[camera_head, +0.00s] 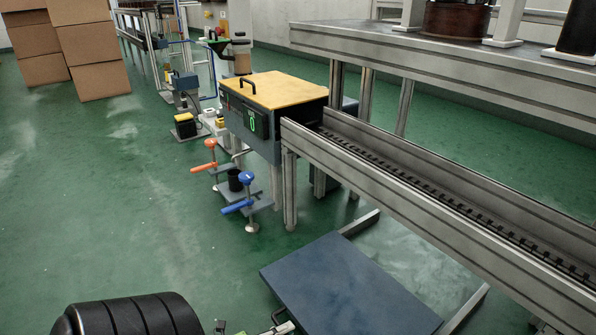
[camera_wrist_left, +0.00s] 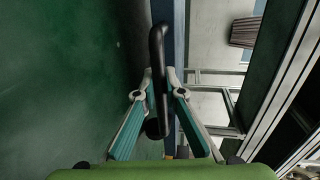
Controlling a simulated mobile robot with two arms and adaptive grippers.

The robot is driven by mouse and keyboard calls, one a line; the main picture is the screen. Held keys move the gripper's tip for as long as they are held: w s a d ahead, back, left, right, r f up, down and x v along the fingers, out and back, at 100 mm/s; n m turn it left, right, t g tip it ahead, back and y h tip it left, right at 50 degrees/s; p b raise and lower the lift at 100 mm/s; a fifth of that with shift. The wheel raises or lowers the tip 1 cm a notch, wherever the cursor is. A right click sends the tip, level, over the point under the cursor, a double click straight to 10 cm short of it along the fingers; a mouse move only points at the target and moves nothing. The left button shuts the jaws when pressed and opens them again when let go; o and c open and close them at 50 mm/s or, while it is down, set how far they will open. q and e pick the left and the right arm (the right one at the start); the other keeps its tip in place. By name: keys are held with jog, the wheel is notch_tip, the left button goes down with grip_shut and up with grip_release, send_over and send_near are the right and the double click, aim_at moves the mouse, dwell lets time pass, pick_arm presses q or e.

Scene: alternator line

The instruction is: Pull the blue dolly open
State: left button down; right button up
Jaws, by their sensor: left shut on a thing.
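The blue dolly (camera_head: 350,285) is a flat blue platform low over the floor, below the conveyor, in the head view. Its blue edge (camera_wrist_left: 179,60) runs upright through the left wrist view. A black bar handle (camera_wrist_left: 157,45) stands along that edge. My left gripper (camera_wrist_left: 157,78) has its two fingers closed on either side of this handle. In the head view only a bit of my left gripper (camera_head: 282,325) shows at the bottom edge, by the dolly's near left side. My right gripper is not in view.
A metal conveyor (camera_head: 430,190) runs along the dolly's right side. A yellow-topped machine (camera_head: 270,90) stands beyond it, with orange and blue clamps (camera_head: 238,190) at its front left. Cardboard boxes (camera_head: 75,45) are stacked far left.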

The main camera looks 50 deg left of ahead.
pick_arm(q)
jog(key=shift+s, duration=0.45)
jog(key=c, duration=2.1)
grip_release()
jog(key=v, duration=1.2)
